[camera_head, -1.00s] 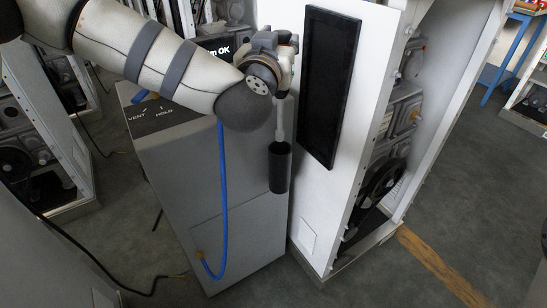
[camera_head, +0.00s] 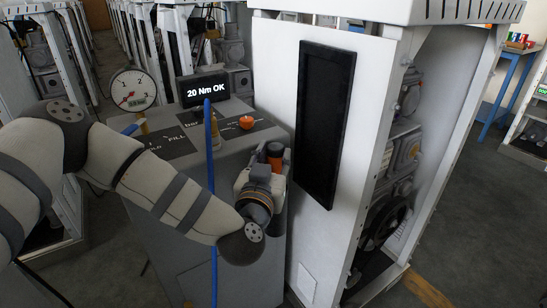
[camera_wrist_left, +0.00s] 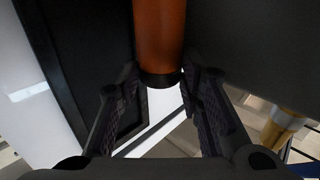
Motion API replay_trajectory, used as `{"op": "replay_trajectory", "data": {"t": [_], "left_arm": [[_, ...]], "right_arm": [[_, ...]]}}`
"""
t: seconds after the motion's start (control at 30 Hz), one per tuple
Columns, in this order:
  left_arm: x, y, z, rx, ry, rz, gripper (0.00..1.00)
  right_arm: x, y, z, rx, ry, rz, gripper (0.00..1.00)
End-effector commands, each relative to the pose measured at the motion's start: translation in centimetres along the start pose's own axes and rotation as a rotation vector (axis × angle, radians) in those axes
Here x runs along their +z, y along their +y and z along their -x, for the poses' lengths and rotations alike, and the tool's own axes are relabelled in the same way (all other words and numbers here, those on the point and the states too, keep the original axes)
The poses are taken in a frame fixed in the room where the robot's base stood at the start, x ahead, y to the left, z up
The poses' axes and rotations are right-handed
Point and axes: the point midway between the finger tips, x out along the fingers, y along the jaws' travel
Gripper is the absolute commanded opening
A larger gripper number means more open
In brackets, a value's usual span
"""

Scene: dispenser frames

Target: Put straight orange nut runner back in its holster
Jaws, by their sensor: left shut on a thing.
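The straight nut runner (camera_head: 277,165) shows as a short orange piece with a dark end at my left gripper (camera_head: 270,160). In the left wrist view its orange body (camera_wrist_left: 160,35) ends in a dark collar (camera_wrist_left: 161,80) close to the two fingertips of my left gripper (camera_wrist_left: 165,92). My left gripper is shut on the nut runner, beside the right edge of the grey cabinet. The holster cannot be made out now; my gripper and forearm cover that side of the cabinet. My right gripper is not in view.
The grey cabinet (camera_head: 190,165) carries a display (camera_head: 206,88) reading "20 Nm OK", a dial gauge (camera_head: 132,90) and a small orange object (camera_head: 246,122). A blue hose (camera_head: 213,200) hangs near my forearm. A white frame with a black panel (camera_head: 325,120) stands close on the right.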

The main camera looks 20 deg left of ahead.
Motion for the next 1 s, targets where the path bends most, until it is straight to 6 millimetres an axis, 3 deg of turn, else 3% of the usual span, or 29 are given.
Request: {"op": "replay_trajectory", "data": {"t": [0.07, 0.1, 0.13, 0.47, 0.53, 0.9, 1.0], "left_arm": [[0.1, 0.0, 0.0, 0.000, 0.003, 0.000, 0.00], [0.2, 0.0, 0.0, 0.000, 0.000, -0.001, 0.38], [0.2, 0.0, 0.0, 0.000, 0.000, -0.001, 0.42], [-0.1, 0.0, 0.0, 0.000, 0.000, 0.001, 0.42], [-0.1, 0.1, 0.7, 0.003, -0.002, 0.000, 0.42], [-0.2, 0.1, 9.6, 0.004, -0.002, -0.001, 0.42], [-0.2, 0.1, 11.1, 0.002, -0.001, -0.001, 0.42]], "right_arm": [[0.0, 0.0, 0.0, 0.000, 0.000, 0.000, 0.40], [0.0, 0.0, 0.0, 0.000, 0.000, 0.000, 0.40], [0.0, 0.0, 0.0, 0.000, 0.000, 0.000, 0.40], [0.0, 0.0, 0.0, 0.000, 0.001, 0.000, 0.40], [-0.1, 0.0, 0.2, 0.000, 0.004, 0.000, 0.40], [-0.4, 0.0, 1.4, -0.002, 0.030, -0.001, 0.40], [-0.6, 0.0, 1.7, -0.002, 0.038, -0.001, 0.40]]}}
